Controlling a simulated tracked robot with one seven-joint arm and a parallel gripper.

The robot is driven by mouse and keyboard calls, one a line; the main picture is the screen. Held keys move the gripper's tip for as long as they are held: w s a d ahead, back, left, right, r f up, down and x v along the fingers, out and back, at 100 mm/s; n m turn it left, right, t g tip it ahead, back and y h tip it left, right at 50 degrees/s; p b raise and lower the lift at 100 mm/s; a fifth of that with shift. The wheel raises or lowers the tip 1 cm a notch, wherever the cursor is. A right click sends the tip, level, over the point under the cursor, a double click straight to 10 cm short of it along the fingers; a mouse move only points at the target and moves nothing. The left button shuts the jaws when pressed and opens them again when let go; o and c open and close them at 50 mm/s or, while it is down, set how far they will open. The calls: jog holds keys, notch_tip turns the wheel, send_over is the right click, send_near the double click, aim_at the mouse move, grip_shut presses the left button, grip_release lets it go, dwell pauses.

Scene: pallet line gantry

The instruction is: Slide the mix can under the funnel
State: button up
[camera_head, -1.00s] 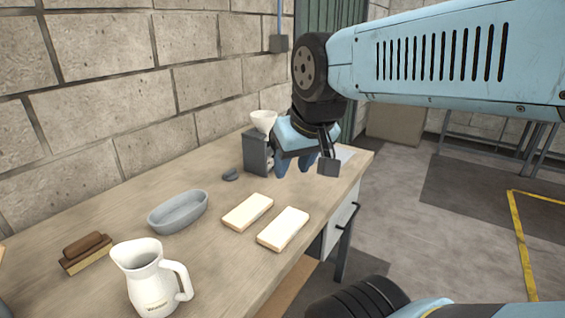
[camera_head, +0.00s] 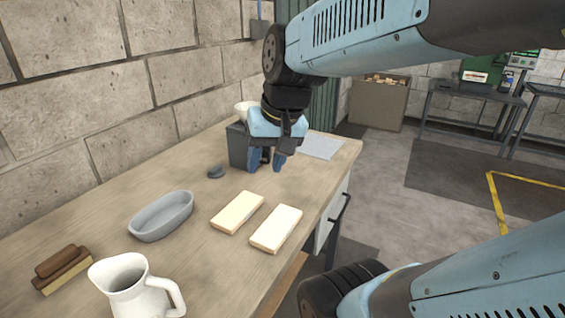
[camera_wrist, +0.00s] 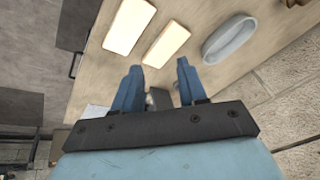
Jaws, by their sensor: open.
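The white funnel (camera_head: 243,110) sits on a dark grey stand (camera_head: 238,146) at the far end of the bench, partly hidden by my gripper. My gripper (camera_head: 266,164) points down beside the stand, at its right in the head view, with its blue fingers apart. In the wrist view, my gripper (camera_wrist: 159,68) is open, and a small dark grey thing (camera_wrist: 161,98) shows between the fingers; I cannot tell if it is the mix can or part of the stand. No mix can is clearly seen; the gripper hides part of that area.
A pale sheet (camera_head: 321,146) lies beyond the gripper. The wall borders the left.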

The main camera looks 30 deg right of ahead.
jog(key=w+a+f+m+g+y, duration=0.1)
jog(key=w+f+m+g+y, duration=0.2)
jog(key=w+f+m+y, duration=0.4)
jog(key=m+t, duration=1.5)
jog(key=m, duration=0.7)
send_near(268, 155)
jog(key=s+d, duration=0.2)
jog(key=shift+s+f, duration=0.35)
jog(key=shift+w, duration=0.1)
jog(key=x, duration=1.3)
jog(key=shift+w+a, duration=0.1)
jog(key=shift+w, duration=0.25)
